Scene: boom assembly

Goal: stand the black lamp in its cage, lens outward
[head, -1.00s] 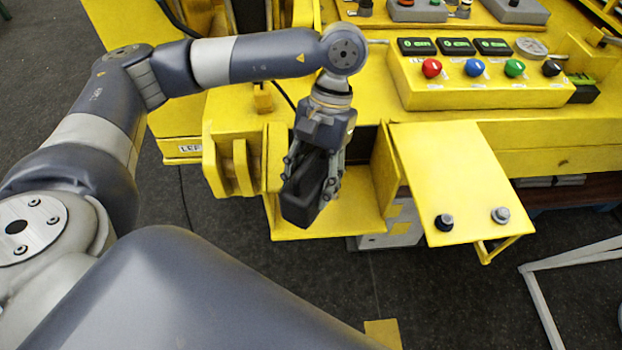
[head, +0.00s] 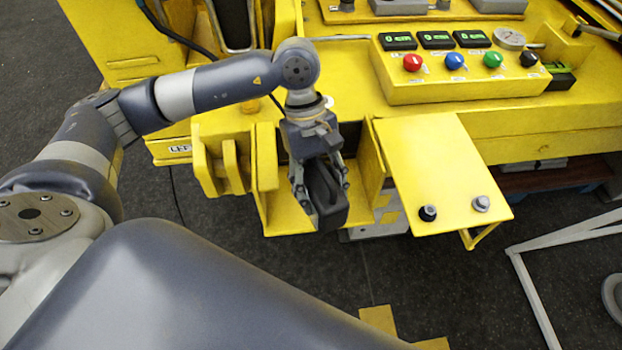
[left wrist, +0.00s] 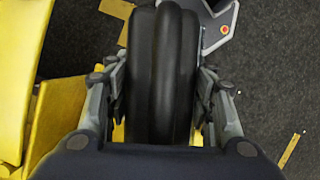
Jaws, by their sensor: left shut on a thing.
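The black lamp (head: 331,207) is in my left gripper (head: 323,189), which is shut on it with one finger on each side. In the head view the lamp hangs tilted, its lower end toward the lower right. It is over the open yellow bracket (head: 283,218), which looks like the cage, and seems above its floor. In the left wrist view the lamp (left wrist: 163,75) fills the middle between the fingers. I cannot make out the lens in either view. My right gripper is not in view.
A yellow shelf (head: 440,165) with two knobs stands right of the bracket. Behind it is a control box (head: 470,85) with coloured buttons. Yellow lugs (head: 228,165) stand left of the bracket. Dark floor is open in front; a pale metal frame (head: 535,300) is at lower right.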

